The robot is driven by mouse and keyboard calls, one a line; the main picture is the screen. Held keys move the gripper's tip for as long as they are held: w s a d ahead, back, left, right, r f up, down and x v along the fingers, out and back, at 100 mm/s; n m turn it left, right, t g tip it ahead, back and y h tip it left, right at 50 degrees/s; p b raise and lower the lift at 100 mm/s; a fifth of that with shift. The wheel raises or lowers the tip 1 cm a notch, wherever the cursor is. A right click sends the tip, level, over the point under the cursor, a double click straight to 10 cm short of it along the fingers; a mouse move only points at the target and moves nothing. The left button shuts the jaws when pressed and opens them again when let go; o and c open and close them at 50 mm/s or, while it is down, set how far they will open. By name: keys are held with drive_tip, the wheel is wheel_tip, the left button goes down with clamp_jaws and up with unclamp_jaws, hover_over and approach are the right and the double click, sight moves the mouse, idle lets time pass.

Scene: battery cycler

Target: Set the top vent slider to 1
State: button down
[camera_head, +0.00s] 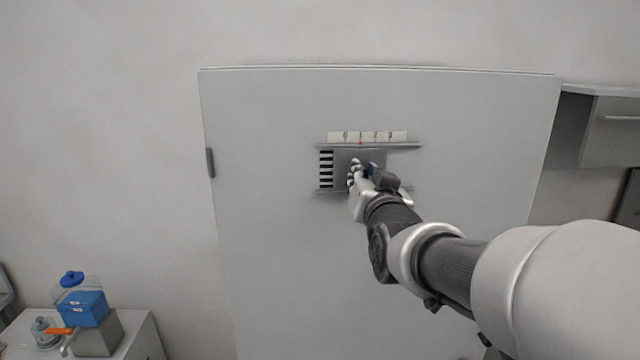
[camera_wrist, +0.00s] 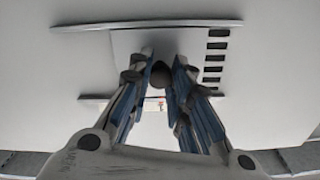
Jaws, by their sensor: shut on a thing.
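The top vent slider is a grey plate (camera_head: 345,158) between two horizontal rails on the large grey cabinet front. It also shows in the wrist view (camera_wrist: 128,44), which is turned upside down. A white scale strip (camera_head: 368,136) with small figures sits above the upper rail. A red mark (camera_head: 360,143) on the plate's top edge lies under the second figure from the left, which looks like 1. My gripper (camera_head: 361,170) is in front of the plate. In the wrist view its fingers (camera_wrist: 161,72) are shut on the slider's dark round knob (camera_wrist: 160,79). My gripper hides part of the plate.
Dark and light vent slots (camera_head: 326,169) show left of the plate. A cabinet handle (camera_head: 210,162) is at the left edge of the front. A side table (camera_head: 140,335) with a blue box (camera_head: 84,308) stands lower left. A wall cupboard (camera_head: 612,130) is at right.

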drive_tip(key=shift+r, duration=0.1)
drive_tip(key=c, duration=1.4)
unclamp_jaws()
drive_tip(key=shift+c, duration=0.2)
drive_tip(key=s, duration=1.2)
